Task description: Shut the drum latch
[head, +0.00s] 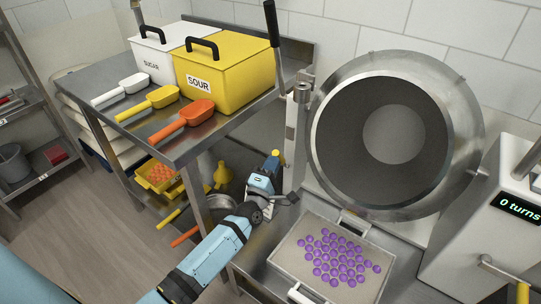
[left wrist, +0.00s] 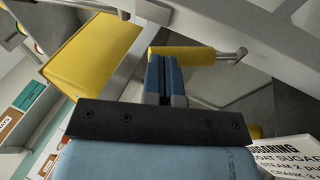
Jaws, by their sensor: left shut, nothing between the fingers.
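The round steel drum (head: 465,130) stands on the right with its dark open mouth facing me. A short yellow handle (head: 279,154) sits left of the drum, by its grey post (head: 291,140). In the left wrist view this yellow handle (left wrist: 195,56) lies crosswise on a metal rod. I cannot tell for sure that it is the drum latch. My left gripper (head: 272,163) is just below the handle. In the left wrist view its blue fingers (left wrist: 163,62) are shut and empty, with tips close to the handle; contact is unclear. My right gripper is out of view.
A tray (head: 290,262) of purple candies stands below the drum. A tall black-gripped lever (head: 272,25) rises beside the post. A steel table (head: 100,78) at left holds white and yellow bins and three scoops. A counter box (head: 470,240) reading "0 turns" stands at right.

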